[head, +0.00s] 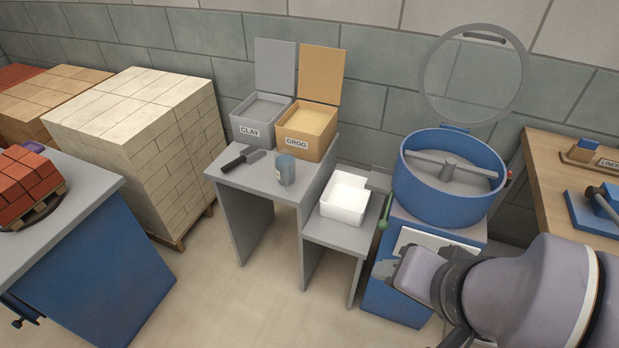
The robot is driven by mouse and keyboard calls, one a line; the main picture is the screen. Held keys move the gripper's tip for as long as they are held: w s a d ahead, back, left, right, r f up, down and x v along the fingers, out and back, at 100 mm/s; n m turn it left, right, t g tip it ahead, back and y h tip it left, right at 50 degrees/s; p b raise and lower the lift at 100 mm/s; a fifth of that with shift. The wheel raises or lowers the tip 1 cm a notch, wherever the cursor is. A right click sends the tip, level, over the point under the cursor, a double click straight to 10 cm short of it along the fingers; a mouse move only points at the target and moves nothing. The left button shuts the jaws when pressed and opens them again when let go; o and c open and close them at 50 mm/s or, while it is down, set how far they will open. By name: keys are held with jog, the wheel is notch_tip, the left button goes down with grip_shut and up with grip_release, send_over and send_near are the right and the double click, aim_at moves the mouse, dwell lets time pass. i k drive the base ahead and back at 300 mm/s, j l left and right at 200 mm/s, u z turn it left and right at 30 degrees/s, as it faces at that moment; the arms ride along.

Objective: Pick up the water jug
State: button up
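A small bluish, see-through cylindrical vessel (285,170), which looks like the water jug, stands upright on the grey table (232,175). It is near the table's right side, in front of the grog box. My arm is at the lower right, in front of the blue mixer, well apart from the jug. A dark part (456,336) at the bottom edge appears to belong to my gripper. It is mostly cut off and hidden by the arm, so its opening does not show. Nothing is seen touching the jug.
A dark-handled trowel (240,159) lies left of the jug. Clay (262,118) and grog (306,130) boxes stand behind, lids raised. A white bin (345,198) sits on a lower shelf. The blue mixer (450,190) stands right. The floor in front is clear.

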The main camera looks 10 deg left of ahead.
aim_at(285, 160)
jog(key=i+j+z, duration=0.4)
jog(key=j, duration=0.25)
jog(key=i+j+z, duration=0.2)
jog(key=j, duration=0.2)
jog(key=i+j+z, duration=0.2)
jog(key=j, duration=0.15)
jog(key=j+z, duration=0.2)
jog(key=j, duration=0.2)
jog(key=i+j, duration=0.05)
